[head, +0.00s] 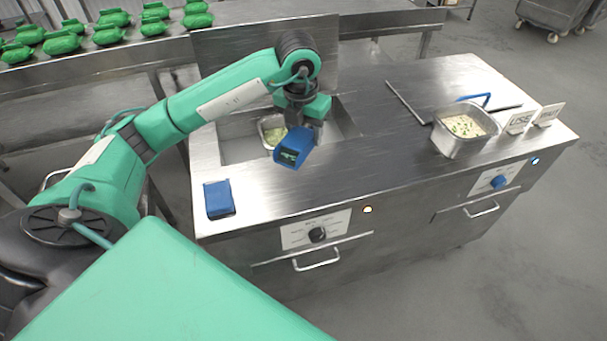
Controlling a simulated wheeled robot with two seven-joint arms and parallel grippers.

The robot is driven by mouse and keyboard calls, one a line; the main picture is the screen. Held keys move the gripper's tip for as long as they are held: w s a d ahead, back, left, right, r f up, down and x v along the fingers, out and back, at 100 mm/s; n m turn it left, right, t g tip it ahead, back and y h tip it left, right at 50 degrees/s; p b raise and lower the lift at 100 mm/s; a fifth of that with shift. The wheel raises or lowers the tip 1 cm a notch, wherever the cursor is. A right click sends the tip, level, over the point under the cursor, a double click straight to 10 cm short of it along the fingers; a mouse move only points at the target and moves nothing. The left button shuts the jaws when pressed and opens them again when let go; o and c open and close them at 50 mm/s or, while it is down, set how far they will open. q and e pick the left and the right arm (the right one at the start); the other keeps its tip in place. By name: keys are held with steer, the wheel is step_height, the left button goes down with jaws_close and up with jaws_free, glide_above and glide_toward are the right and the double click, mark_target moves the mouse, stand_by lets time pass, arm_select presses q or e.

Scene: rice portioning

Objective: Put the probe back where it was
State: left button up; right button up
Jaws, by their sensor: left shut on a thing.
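The probe (291,148) is a blue handheld unit with a small dark display. My left gripper (304,129) is shut on it and holds it over the front edge of the sunken well in the steel counter. The probe is tilted, and no tip of it can be made out. A blue block-shaped holder or pad (219,198) stands on the counter at the front left, apart from the probe. My right gripper is not in view.
A small steel pan (271,131) with greenish food sits in the well (237,150). A steel pan of rice (461,136) with a blue-handled tool (475,98) stands at the right, beside two sign cards (520,119). The counter's front middle is clear. Green packs (62,43) lie on the back table.

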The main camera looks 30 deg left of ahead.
arm_select(q)
steer(key=p, duration=0.2)
glide_above(304, 181)
step_height(304, 181, down, 10)
steer(key=shift+s+r, duration=0.1)
steer(key=shift+s, duration=0.05)
step_height(304, 181, down, 4)
steer(key=shift+r, duration=0.1)
steer(key=shift+f, duration=0.25)
steer(key=shift+f, duration=0.1)
steer(key=o, duration=1)
steer(key=shift+c, duration=0.2)
